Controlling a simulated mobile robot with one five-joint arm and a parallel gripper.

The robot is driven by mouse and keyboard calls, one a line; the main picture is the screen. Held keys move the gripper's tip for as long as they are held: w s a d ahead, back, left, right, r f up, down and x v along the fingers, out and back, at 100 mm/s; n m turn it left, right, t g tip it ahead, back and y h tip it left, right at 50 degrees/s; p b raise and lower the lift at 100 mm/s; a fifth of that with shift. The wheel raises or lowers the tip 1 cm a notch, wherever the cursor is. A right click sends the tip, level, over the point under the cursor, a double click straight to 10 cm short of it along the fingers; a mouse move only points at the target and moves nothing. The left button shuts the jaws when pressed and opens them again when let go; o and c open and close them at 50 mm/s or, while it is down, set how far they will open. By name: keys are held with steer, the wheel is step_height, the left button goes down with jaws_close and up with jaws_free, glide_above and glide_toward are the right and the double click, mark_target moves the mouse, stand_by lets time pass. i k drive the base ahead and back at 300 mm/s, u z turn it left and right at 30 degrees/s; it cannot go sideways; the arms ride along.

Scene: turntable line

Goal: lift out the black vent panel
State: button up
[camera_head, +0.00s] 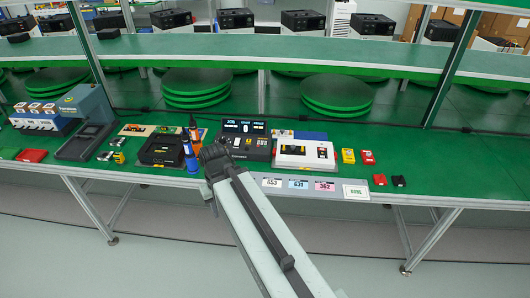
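I cannot pick out the black vent panel with certainty. A black housing (161,151) sits on the green bench left of my arm, and it may be the part that bears the panel; its details are too small to tell. A black unit with a lit display (245,140) stands to the right of my arm's end. My pale arm reaches up from the bottom of the picture to a dark joint in front of the bench. I see no gripper fingers, and the arm hides part of the bench front.
A white device (304,153) and yellow and red boxes (348,156) lie to the right. A grey press (87,122) stands at left. Green turntables (337,94) are behind. The bench's right part is clear.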

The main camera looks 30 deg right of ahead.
mark_target(293, 150)
steer(key=u, duration=0.1)
steer(key=i, duration=1.5)
steer(key=z, duration=0.05)
